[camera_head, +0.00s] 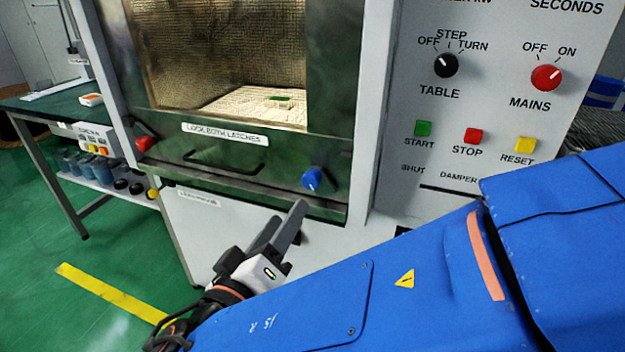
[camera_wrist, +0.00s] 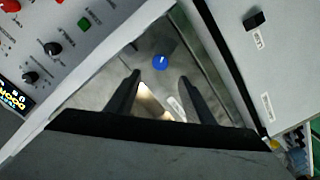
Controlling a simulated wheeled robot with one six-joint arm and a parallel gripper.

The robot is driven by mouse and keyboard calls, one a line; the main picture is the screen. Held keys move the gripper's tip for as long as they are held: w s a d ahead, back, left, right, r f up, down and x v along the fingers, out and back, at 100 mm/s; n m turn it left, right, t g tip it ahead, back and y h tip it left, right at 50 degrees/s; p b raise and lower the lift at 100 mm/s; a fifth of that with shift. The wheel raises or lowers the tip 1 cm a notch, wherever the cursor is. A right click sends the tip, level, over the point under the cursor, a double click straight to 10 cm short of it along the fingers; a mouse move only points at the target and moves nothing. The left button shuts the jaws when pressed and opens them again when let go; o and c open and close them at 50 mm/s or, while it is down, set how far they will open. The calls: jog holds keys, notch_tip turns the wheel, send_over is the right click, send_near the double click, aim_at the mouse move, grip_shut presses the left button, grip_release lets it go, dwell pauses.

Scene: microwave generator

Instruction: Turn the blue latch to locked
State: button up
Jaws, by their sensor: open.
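The blue latch (camera_head: 312,179) is a round knob at the lower right of the microwave door (camera_head: 230,165). A pale pointer mark on it points down in the head view. In the wrist view the blue latch (camera_wrist: 160,62) shows beyond and between my fingertips. My gripper (camera_head: 285,222) is in front of the door, below and left of the blue latch, apart from it. Its two dark fingers (camera_wrist: 158,90) are spread and empty. A red latch (camera_head: 145,144) sits at the door's lower left.
A black door handle (camera_head: 225,168) lies between the latches, under a "LOCK BOTH LATCHES" label (camera_head: 223,134). The control panel (camera_head: 490,110) with knobs and buttons is right of the door. A side table (camera_head: 45,125) stands at left. Floor is clear at lower left.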

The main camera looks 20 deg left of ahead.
aim_at(309, 183)
jog(key=w, duration=0.9)
jog(key=w+d, duration=0.1)
jog(key=w, duration=0.3)
jog(key=shift+w, duration=0.2)
jog(key=shift+c, duration=0.2)
